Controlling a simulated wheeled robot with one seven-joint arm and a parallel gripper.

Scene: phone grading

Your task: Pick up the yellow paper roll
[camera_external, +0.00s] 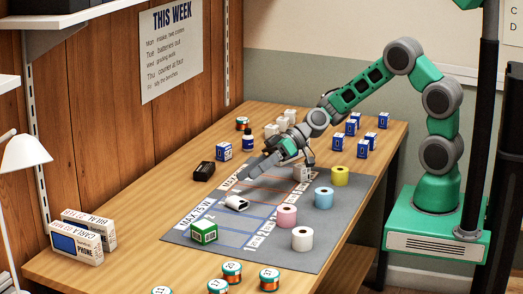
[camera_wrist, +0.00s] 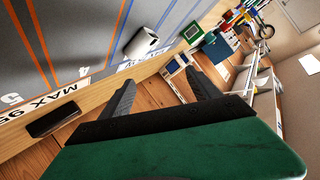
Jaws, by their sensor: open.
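The yellow paper roll (camera_external: 340,176) stands upright on the far right corner of the grey mat (camera_external: 183,232), right of a blue roll. My gripper (camera_external: 243,177) is open and empty above the mat, left of the yellow roll and apart from it, with its fingers pointing left. In the wrist view my gripper (camera_wrist: 158,95) shows two dark fingers spread with nothing between them. The yellow roll is not in the wrist view.
A blue roll (camera_external: 323,198), a pink roll (camera_external: 287,216) and a white roll (camera_external: 302,239) stand along the mat's right side. A green box (camera_external: 203,232) and a white item (camera_external: 236,203) are on the mat. Blue-and-white boxes (camera_external: 362,148) stand behind the yellow roll.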

